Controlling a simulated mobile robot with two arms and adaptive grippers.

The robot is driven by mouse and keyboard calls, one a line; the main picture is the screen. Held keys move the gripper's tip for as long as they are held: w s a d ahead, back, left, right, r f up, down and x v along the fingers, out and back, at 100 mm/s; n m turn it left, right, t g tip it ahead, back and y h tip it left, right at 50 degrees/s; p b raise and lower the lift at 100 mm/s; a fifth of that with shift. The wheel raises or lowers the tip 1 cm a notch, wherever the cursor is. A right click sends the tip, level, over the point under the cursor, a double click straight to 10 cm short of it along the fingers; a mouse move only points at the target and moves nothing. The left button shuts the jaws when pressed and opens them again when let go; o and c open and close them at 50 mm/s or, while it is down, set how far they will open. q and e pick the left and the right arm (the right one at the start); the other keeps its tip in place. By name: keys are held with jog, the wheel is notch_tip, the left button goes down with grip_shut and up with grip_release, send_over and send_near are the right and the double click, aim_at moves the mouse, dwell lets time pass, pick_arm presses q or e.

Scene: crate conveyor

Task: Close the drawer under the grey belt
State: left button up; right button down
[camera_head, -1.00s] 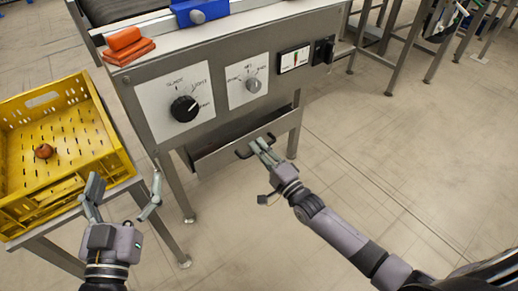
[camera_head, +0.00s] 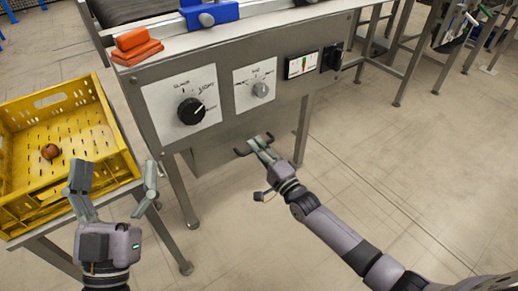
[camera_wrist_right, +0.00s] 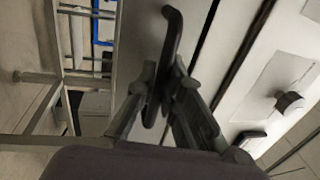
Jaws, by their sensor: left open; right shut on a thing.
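The drawer (camera_head: 212,156) is a grey metal box below the control panel of the grey belt (camera_head: 125,8). Its front sits close under the panel and no open interior shows. Its dark bar handle (camera_head: 240,152) also shows in the right wrist view (camera_wrist_right: 173,28). My right gripper (camera_head: 262,142) is shut on the handle, with a finger on each side of it in the right wrist view (camera_wrist_right: 165,85). A dark gap runs between drawer front and panel there. My left gripper (camera_head: 112,178) is open and empty, in front of the yellow crate.
A yellow crate (camera_head: 110,135) with a round brown-red item (camera_head: 50,152) stands on a stand at left. The panel carries a large black knob (camera_head: 191,111).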

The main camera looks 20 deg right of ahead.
jog(key=c, duration=2.2)
grip_release()
jog(key=shift+w+r, duration=0.1)
jog(key=shift+o, duration=1.2)
jog(key=shift+w, duration=0.15)
jog(key=shift+s+f, duration=0.25)
jog(key=shift+s, duration=0.15)
jog(key=v, duration=1.1)
jog(key=shift+s+d+r, duration=0.1)
jog(key=shift+s, duration=0.05)
